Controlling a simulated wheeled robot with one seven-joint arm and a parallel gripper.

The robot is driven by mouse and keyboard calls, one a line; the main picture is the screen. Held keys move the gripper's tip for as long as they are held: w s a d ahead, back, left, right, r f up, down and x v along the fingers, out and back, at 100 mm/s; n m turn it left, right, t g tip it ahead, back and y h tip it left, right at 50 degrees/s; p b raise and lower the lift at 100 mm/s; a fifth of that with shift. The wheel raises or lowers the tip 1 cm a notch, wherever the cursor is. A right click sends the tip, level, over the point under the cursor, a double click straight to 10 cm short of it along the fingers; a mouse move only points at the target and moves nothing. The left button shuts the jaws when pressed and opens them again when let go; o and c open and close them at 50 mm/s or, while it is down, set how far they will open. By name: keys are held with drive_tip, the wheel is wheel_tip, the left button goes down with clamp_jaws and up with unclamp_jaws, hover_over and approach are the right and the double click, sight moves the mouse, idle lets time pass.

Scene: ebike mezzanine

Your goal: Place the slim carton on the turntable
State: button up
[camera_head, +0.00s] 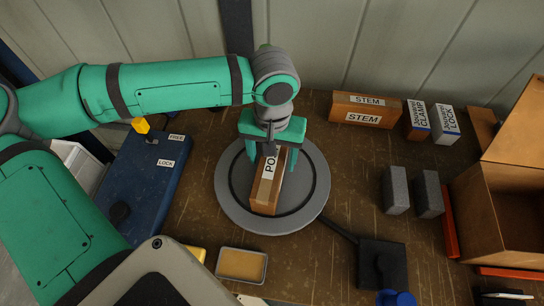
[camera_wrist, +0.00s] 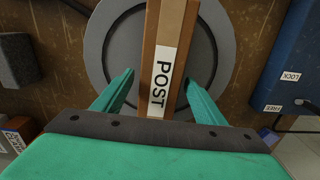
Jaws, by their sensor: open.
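The slim carton (camera_head: 267,188) is a brown box with a white label reading POST. It lies on the round grey turntable (camera_head: 308,208), inside the dark ring near its middle. It also shows in the wrist view (camera_wrist: 162,60), lying lengthwise between my fingers. My gripper (camera_head: 267,165) is right above the carton's far end, with its green fingers on either side of it. In the wrist view my gripper (camera_wrist: 158,92) is open, with a gap between each finger and the carton. The carton's far end is partly hidden under my gripper in the head view.
A blue box (camera_head: 145,185) marked FREE and LOCK stands left. A STEM carton (camera_head: 365,110) and smaller cartons (camera_head: 430,120) stand at the back right. Grey blocks (camera_head: 396,190), an open cardboard box (camera_head: 500,215) and a black device (camera_head: 382,265) are at right. A small tray (camera_head: 241,265) lies in front.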

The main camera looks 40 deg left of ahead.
wheel_tip(320, 180, up, 12)
idle(0.4)
drive_tip(key=shift+f, duration=0.1)
idle(0.3)
